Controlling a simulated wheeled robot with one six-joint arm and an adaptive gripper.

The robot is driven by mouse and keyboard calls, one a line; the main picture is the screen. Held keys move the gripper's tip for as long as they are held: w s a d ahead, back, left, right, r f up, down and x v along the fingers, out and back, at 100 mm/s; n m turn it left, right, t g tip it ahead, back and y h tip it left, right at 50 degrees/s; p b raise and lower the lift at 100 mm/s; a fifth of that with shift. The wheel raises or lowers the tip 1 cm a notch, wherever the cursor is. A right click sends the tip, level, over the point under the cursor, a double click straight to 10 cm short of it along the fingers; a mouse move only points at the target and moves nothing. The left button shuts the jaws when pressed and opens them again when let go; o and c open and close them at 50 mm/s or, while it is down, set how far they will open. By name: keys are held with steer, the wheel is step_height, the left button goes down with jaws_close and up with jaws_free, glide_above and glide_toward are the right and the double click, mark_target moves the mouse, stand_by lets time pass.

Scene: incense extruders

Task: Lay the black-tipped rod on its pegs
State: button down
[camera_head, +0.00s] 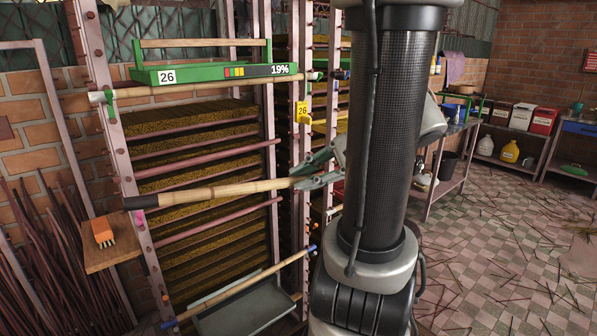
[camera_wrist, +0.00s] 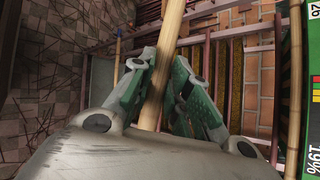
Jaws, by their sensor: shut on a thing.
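The black-tipped rod (camera_head: 215,192) is a pale bamboo pole, held nearly level in front of the drying rack. Its black end (camera_head: 139,202) is at the left, close to the left rack post. My gripper (camera_head: 318,170) is shut on the rod near its right end, beside the right post. In the wrist view the rod (camera_wrist: 172,35) runs between the two fingers (camera_wrist: 165,88). A small pink peg (camera_head: 140,216) shows on the left post just below the black end; I cannot tell whether they touch. The right-hand peg is not clearly visible.
A white-tipped rod (camera_head: 200,88) lies across the rack above, under a green tray (camera_head: 215,75) marked 26. A blue-tipped rod (camera_head: 240,287) lies below. A wooden shelf (camera_head: 112,256) with an orange block juts out left. Open floor (camera_head: 500,235) lies right.

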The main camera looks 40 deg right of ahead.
steer(key=s, duration=0.9)
steer(key=shift+s+d, duration=0.15)
steer(key=shift+s, duration=0.15)
steer(key=shift+d, duration=0.1)
stand_by(0.8)
